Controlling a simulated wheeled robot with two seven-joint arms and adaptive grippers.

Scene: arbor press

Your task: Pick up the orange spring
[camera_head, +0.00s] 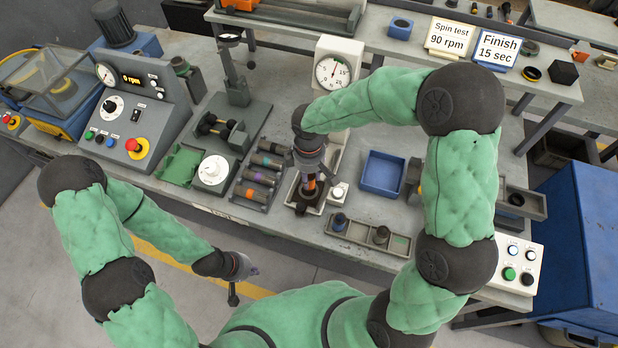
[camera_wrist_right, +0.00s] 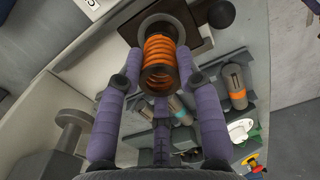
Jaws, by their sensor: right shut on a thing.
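The orange spring (camera_wrist_right: 158,62) stands between the two purple fingers of my right gripper (camera_wrist_right: 159,70) in the right wrist view. The fingers are shut on it from both sides. A dark ring-like part shows at its far end and another dark part at its near end. In the head view a small bit of the orange spring (camera_head: 310,185) shows below my right gripper (camera_head: 309,172), over a dark square fixture (camera_head: 297,208). I cannot tell whether the spring touches the fixture. My left gripper (camera_head: 243,278) hangs in front of the bench; its fingers are too small to read.
A dial gauge (camera_head: 333,71) stands behind the fixture. A rack of cylinders (camera_head: 258,175) is left of it. A blue tray (camera_head: 382,174) lies to the right, and a grey tray (camera_head: 366,235) with dark parts lies in front.

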